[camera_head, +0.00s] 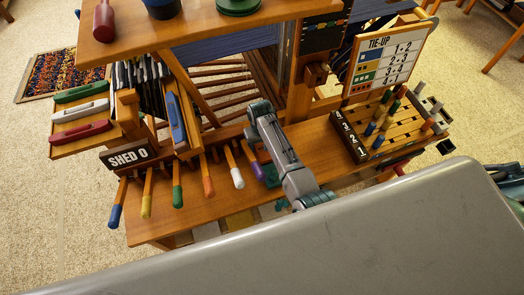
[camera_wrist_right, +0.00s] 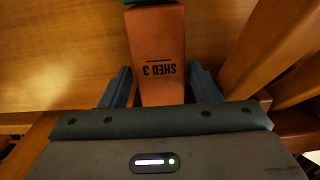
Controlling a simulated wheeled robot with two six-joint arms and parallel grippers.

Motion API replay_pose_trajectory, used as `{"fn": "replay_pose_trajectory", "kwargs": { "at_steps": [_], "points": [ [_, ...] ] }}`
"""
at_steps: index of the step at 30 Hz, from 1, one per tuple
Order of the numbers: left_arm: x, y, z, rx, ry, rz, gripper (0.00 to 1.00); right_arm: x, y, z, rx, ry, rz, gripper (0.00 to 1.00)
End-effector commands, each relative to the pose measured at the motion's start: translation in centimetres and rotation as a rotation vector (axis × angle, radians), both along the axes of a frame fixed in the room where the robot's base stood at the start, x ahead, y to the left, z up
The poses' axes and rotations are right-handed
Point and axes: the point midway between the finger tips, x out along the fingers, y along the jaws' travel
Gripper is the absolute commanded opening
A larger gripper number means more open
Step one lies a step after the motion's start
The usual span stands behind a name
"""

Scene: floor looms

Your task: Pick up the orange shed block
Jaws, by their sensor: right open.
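The orange shed block (camera_wrist_right: 158,60), lettered "SHED 3", shows in the right wrist view with its lettering upside down. My right gripper (camera_wrist_right: 160,88) is open, with one dark finger on each side of the block. Narrow gaps seem to remain beside the block; whether either finger touches it I cannot tell. In the head view my right arm crosses the front of the loom, and I cannot make out the block there. My left gripper is not in view.
A row of colour-tipped levers (camera_head: 207,180) sticks out along the loom's front, near a "SHED 0" sign (camera_head: 129,155). A pegged board (camera_head: 385,128) and a "TIE-UP" chart (camera_head: 386,60) stand at right. Shuttles (camera_head: 80,112) lie at left. Wooden bars (camera_wrist_right: 285,70) flank the gripper's right.

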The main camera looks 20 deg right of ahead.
Motion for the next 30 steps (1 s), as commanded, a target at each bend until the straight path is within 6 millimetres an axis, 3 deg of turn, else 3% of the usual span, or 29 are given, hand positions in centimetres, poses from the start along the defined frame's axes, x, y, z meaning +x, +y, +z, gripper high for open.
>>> {"fn": "replay_pose_trajectory", "kwargs": {
  "at_steps": [8,14,23,30],
  "points": [
    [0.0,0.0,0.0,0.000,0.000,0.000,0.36,0.0,0.0,-0.5,0.001,-0.001,-0.001,0.56],
    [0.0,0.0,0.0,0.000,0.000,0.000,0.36,0.0,0.0,-0.4,0.001,0.000,0.000,0.21],
    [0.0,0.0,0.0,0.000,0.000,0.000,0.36,0.0,0.0,-0.3,0.001,-0.001,0.000,0.20],
    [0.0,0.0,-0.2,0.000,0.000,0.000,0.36,0.0,0.1,1.5,0.001,-0.003,-0.001,0.20]
  ]
}}
